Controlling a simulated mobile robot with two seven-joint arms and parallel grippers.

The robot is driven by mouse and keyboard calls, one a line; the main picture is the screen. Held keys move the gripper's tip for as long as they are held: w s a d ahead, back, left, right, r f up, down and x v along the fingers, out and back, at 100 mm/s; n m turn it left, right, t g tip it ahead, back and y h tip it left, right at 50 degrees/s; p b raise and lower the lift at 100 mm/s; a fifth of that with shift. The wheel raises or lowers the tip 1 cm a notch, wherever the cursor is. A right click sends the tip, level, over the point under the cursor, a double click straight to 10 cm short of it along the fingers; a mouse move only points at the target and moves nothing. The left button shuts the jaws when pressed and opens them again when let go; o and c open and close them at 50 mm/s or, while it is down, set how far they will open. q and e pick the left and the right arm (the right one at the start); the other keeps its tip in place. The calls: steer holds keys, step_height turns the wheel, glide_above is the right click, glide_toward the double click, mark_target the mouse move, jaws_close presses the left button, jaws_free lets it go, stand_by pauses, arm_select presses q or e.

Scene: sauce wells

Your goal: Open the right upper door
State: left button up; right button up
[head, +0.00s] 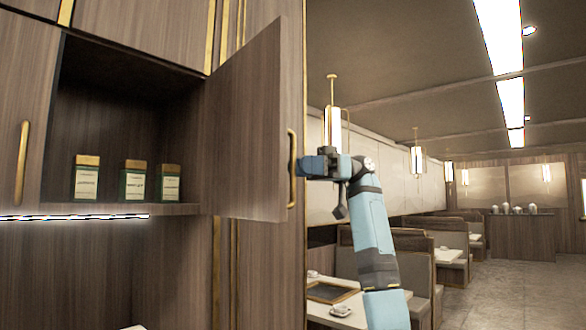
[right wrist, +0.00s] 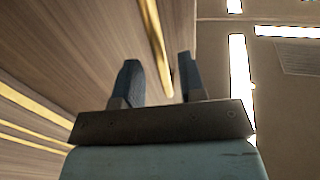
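The right upper door (head: 245,130) of the wooden wall cabinet stands swung open, out from the cabinet front. Its vertical gold handle (head: 292,185) is near the door's free edge. My right gripper (head: 300,166) is at this handle, its arm coming up from below right. In the right wrist view, the two dark fingers (right wrist: 158,82) are apart, and the gold handle (right wrist: 156,40) runs into the gap between them. I see space between the fingers and the handle, so they do not look closed on it. My left gripper is not in view.
Booths and tables (head: 335,312) stand behind my right arm. Open floor (head: 500,290) lies at the right.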

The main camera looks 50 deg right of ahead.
steer(key=v, duration=1.1)
steer(key=shift+b, duration=0.45)
